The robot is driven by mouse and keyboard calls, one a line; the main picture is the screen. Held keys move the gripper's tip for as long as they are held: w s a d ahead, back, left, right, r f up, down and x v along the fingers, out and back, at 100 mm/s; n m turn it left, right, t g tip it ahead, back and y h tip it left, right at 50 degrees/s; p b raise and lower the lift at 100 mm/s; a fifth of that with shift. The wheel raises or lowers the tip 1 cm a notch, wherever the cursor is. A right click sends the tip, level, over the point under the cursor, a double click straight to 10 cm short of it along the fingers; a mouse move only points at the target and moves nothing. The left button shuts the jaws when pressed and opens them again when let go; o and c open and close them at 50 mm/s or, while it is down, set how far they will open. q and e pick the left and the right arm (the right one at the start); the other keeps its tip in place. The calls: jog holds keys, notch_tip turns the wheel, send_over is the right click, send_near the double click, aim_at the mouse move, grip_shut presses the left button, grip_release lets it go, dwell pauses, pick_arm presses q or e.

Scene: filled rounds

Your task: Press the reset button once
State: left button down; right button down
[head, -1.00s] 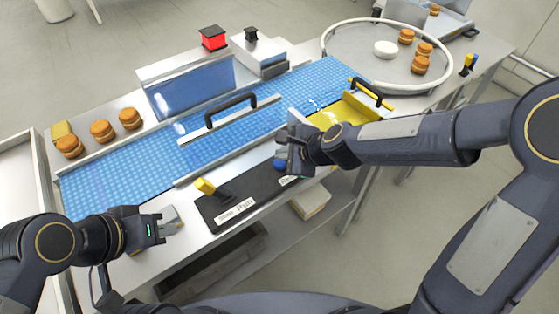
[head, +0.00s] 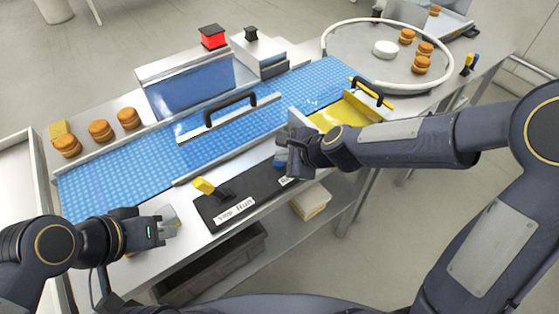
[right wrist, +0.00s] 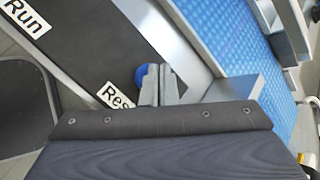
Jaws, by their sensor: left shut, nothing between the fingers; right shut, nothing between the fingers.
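The blue reset button (right wrist: 141,77) sits on the black control panel (head: 236,193), next to a label (right wrist: 115,96) of which "Res" shows. In the head view, only a bit of blue (head: 279,163) shows beside my right gripper (head: 284,168). In the right wrist view, the shut fingers (right wrist: 157,84) overlap the button's right side and hide part of it. I cannot tell whether they touch it. A yellow lever switch (head: 204,186) stands at the panel's left end, by the Run label. My left gripper (head: 172,222) is shut and empty, over the table's left front.
A blue conveyor belt (head: 110,180) runs behind the panel, with a black-handled guard (head: 230,110) over it. A yellow plate (head: 335,115) and a round turntable (head: 345,60) with filled rounds lie to the right. Several rounds (head: 100,131) stand at the back left.

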aim_at(284, 164)
jog(key=shift+f+b, duration=0.35)
jog(key=shift+f, duration=0.1)
jog(key=shift+r, duration=0.1)
dwell(0.4)
jog(key=shift+r+p, duration=0.9)
jog(key=shift+p, duration=0.05)
notch_tip(284, 164, up, 5)
jog(key=p, duration=0.5)
dwell(0.4)
